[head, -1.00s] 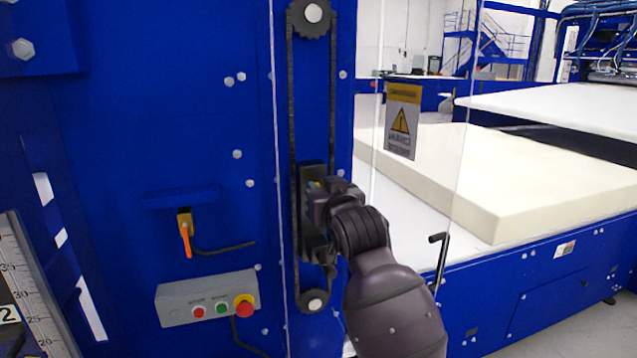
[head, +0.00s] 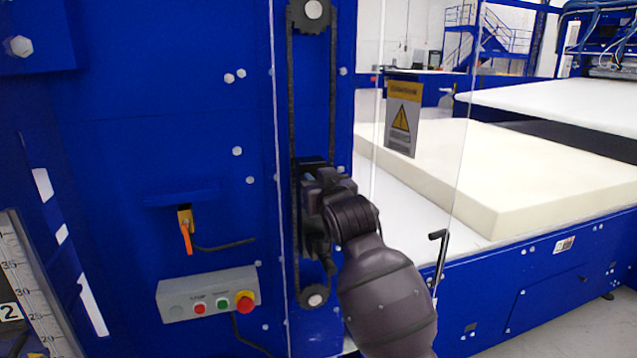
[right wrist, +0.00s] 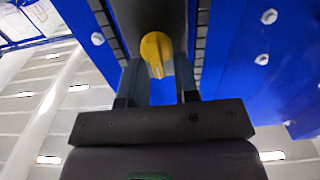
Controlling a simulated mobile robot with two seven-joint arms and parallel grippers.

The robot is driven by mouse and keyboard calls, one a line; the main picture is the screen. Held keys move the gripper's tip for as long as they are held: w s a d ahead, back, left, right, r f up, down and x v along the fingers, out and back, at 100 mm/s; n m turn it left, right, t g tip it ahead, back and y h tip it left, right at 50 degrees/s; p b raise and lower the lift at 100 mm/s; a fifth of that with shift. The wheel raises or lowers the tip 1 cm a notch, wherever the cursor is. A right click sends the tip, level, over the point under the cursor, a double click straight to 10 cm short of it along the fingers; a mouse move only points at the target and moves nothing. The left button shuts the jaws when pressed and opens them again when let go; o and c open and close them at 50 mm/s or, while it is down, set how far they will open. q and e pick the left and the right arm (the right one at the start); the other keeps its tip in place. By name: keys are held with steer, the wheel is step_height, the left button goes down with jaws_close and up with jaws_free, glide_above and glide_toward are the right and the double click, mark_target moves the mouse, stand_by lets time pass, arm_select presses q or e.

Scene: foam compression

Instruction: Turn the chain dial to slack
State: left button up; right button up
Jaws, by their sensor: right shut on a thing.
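The chain dial is a round yellow knob (right wrist: 157,52) with a raised ridge, on a dark block between the two chain runs in the right wrist view. My right gripper (right wrist: 156,82) is shut on the dial, with one finger on each side of it. In the head view my right gripper (head: 312,185) is at the chain block, and the hand and wrist hide the dial. The black chain (head: 333,90) runs between an upper sprocket (head: 312,12) and a lower sprocket (head: 315,296). My left gripper does not show.
A clear guard panel with a warning sign (head: 403,120) stands right of the chain. A grey button box (head: 208,293) and an orange-handled switch (head: 187,230) are on the blue wall at left. A foam block (head: 520,180) lies behind the panel.

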steer(key=shift+a+n, duration=0.2)
steer(key=shift+n, duration=1)
steer(key=o, duration=0.6)
steer(key=shift+s, duration=0.1)
steer(key=b+v, duration=0.2)
steer(key=v, duration=0.8)
steer(key=shift+s+d, duration=0.15)
steer(key=shift+s, duration=0.25)
